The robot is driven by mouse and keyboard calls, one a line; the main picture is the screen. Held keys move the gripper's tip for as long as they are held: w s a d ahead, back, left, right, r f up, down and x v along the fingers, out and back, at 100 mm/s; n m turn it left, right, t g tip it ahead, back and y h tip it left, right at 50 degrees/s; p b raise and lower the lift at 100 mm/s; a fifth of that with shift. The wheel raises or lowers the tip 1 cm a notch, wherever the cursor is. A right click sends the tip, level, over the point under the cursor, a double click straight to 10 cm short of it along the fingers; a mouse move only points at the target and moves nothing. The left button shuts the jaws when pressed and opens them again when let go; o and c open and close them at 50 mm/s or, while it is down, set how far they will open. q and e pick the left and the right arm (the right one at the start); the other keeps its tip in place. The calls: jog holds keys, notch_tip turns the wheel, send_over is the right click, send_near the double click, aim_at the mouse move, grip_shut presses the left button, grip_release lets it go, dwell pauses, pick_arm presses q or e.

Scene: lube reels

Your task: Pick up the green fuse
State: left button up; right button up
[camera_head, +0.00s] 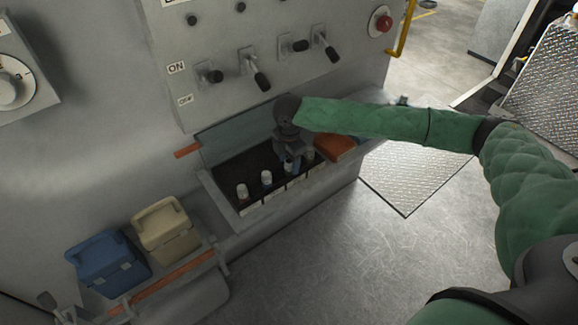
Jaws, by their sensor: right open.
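My right arm reaches in from the right in a green sleeve. Its dark gripper (291,160) points down over the black fuse tray (225,178) and is open. A row of small pale fuses stands upright in the tray. One fuse (242,191) is at the left end, and another fuse (266,178) stands beside it. A further fuse (309,156) stands just right of the gripper. The gripper partly hides the fuse or fuses below it. The colours are too small to tell, so I cannot make out which fuse is green. My left gripper is not in view.
A panel with several black levers (262,80) and a red button (383,23) rises behind the tray. A clear raised lid (235,140) stands at the tray's back. Blue (107,262) and beige (165,229) boxes sit on a ledge at lower left. Open floor lies right.

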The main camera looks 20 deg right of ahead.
jog(key=shift+f, duration=0.15)
jog(key=c, duration=1.1)
jog(key=shift+o, duration=0.2)
